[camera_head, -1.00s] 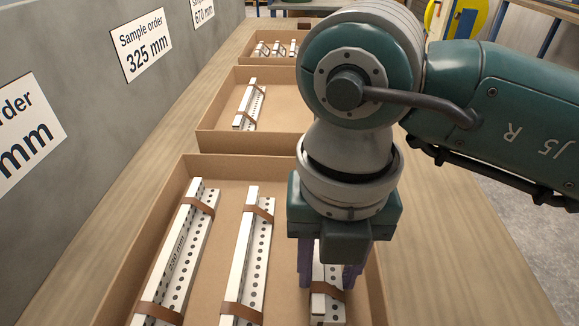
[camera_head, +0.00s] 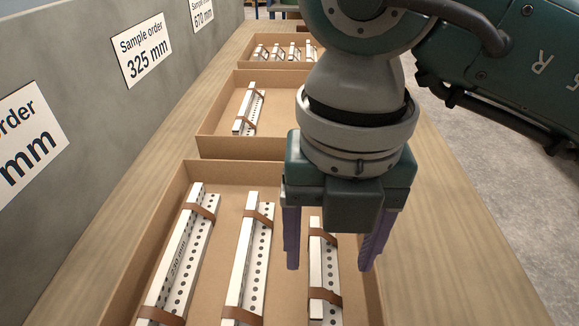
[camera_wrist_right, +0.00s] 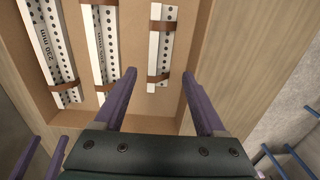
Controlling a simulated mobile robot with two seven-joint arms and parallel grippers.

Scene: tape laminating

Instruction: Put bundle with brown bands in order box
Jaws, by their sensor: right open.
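My right gripper (camera_head: 333,255) is open and empty, its purple fingers apart above the right side of the nearest cardboard box (camera_head: 232,176). A short white perforated bundle with brown bands (camera_head: 322,262) lies in that box below the fingers; it also shows in the right wrist view (camera_wrist_right: 161,45), beyond the fingertips (camera_wrist_right: 158,77) and not between them. Two longer banded bundles lie to its left, one in the middle (camera_head: 248,262) and one at the left (camera_head: 182,262) marked 230 mm. My left gripper is not in view.
A middle box (camera_head: 262,146) holds one banded bundle (camera_head: 248,110). A far box (camera_head: 262,64) holds several. A grey wall (camera_head: 75,50) with order signs, one reading 325 mm (camera_head: 142,46), runs along the left. Bare table (camera_head: 440,240) lies on the right.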

